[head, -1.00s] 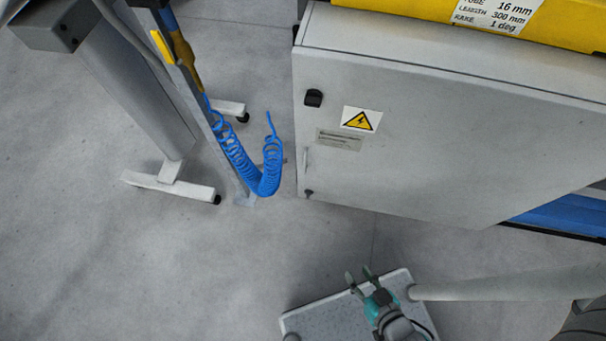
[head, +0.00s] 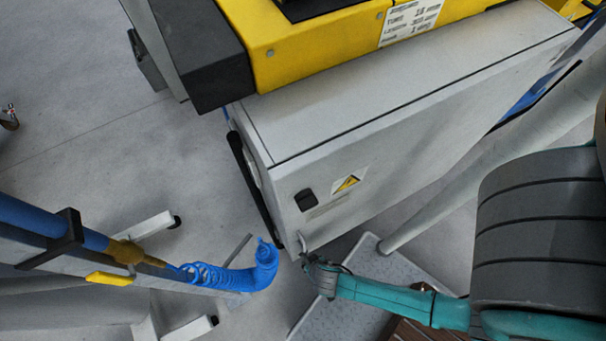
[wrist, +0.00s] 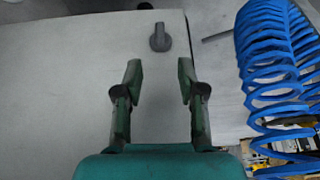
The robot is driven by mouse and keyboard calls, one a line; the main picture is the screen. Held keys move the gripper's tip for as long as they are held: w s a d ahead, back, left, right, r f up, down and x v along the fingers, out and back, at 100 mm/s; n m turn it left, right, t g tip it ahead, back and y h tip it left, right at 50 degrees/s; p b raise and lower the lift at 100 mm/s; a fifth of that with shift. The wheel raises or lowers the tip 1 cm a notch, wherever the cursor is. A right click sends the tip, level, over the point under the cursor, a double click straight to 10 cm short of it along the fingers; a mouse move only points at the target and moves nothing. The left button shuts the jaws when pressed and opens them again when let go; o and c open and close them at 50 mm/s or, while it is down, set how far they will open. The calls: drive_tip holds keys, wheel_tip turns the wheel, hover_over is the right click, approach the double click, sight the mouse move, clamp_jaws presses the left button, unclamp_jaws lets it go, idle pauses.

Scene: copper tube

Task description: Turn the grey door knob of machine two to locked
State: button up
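The grey door knob (wrist: 160,38) shows in the wrist view, just beyond my fingertips and roughly between them. It has a rounded body with a short narrow part pointing up in the picture. My gripper (wrist: 159,72) is open and empty, with clear space between its fingers and the knob. In the head view my gripper (head: 310,262) is at the lower front corner of the light grey cabinet door (head: 400,165). A small grey piece (head: 302,241) shows there beside the fingers, partly hidden. I cannot read the knob's locked or unlocked marking.
A coiled blue hose (head: 235,277) hangs close to my gripper; in the wrist view the hose (wrist: 272,60) fills the right side. A yellow machine body (head: 330,35) sits above the cabinet.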

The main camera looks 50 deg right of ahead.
sight(305, 256)
drive_tip(key=x, duration=0.9)
clamp_jaws()
